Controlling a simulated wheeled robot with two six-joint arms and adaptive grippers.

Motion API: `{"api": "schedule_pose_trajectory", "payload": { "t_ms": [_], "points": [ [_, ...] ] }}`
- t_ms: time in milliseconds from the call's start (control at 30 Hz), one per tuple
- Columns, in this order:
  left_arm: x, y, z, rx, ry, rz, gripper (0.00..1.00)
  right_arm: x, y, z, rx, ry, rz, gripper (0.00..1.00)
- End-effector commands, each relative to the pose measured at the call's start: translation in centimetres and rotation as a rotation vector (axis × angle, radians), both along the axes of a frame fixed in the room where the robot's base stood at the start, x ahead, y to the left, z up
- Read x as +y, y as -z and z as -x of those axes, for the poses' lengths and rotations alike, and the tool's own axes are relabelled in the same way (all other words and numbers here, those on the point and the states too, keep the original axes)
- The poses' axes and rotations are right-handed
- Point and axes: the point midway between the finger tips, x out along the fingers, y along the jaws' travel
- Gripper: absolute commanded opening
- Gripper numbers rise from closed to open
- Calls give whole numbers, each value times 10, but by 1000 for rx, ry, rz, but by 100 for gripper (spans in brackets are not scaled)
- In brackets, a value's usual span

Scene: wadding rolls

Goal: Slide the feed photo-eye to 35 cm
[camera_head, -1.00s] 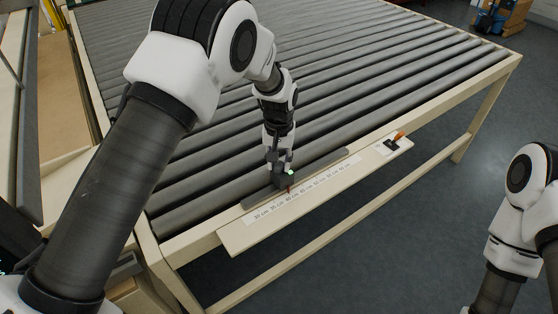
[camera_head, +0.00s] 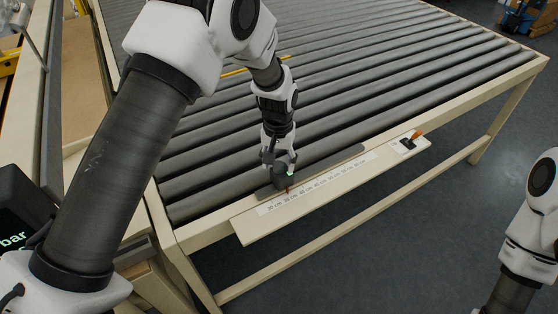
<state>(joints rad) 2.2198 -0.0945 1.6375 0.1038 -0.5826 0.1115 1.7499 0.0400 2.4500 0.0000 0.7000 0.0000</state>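The feed photo-eye (camera_head: 283,180) is a small dark block with a green light and a red pointer. It sits on the dark rail (camera_head: 335,160) along the table's front edge. The pointer stands over the left part of the white centimetre scale (camera_head: 318,184), around the second label from the left. The numbers are too small to read surely now. My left gripper (camera_head: 279,168) comes down from above with its fingers around the photo-eye and appears shut on it; the fingers partly hide the block. My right arm shows at the right edge, its gripper out of view.
The roller table (camera_head: 400,75) fills the middle behind the rail. A small black part with an orange lever (camera_head: 415,136) sits at the right end of the cream scale board (camera_head: 250,232). The grey floor in front is clear.

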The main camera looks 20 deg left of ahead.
Motion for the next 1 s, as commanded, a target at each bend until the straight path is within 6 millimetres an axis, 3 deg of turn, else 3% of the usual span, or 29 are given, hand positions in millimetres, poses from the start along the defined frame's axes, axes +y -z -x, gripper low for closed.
{"api": "schedule_pose_trajectory", "payload": {
  "t_ms": [267, 600, 700, 1000],
  "points": [
    [0, -13, -1, -2, 0, 0, 57, 0, 0, 0, 0, 0, 0, 40],
    [0, -94, 0, -4, 0, 1, 57, 0, 0, 0, 0, 0, 0, 40],
    [1, -111, 0, -3, 0, 1, 57, 0, 0, 0, 0, 0, 0, 40],
    [1, -120, 0, 0, 0, 0, 57, 0, 0, 0, 0, 0, 0, 40]
  ]
}}
